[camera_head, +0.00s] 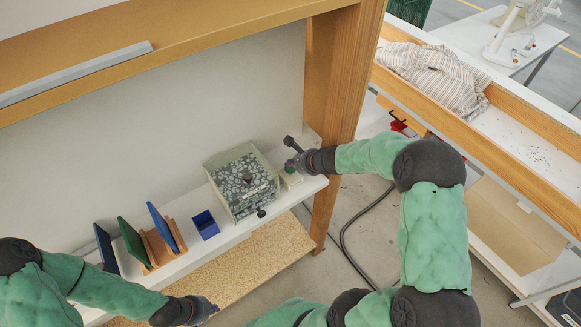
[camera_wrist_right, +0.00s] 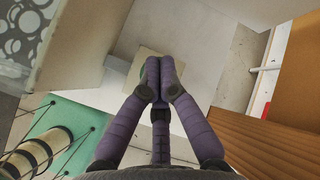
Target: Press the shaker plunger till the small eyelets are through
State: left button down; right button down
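A box (camera_head: 236,201) with a grey, ring-patterned top stands on the white shelf, with a dark knob on top and another at its front. Its patterned edge shows at the upper left of the right wrist view (camera_wrist_right: 22,35). Right of it sits a small pale block (camera_head: 290,180) with a green top, perhaps the plunger; the block also shows in the right wrist view (camera_wrist_right: 127,72). My right gripper (camera_wrist_right: 157,72) has its fingertips together over this block, mostly covering the green part. Contact is unclear. My left gripper (camera_head: 207,308) is low at the front, its fingers too small to read.
A blue open bin (camera_head: 205,225) stands left of the box. Farther left, blue and green panels (camera_head: 133,241) stand in a wooden rack. A wooden post (camera_head: 335,95) rises close behind my right gripper. A dark lever-like piece (camera_head: 292,143) is beside that gripper.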

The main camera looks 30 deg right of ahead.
aim_at(292, 169)
jog(key=shift+f+b, duration=1.1)
jog(key=shift+b, duration=0.1)
dwell(1.1)
jog(key=shift+r, duration=0.1)
jog(key=shift+r+p, duration=1.15)
jog(key=shift+r, duration=0.45)
jog(key=shift+r+p, duration=2)
jog(key=shift+r, duration=0.55)
jog(key=shift+f, duration=0.1)
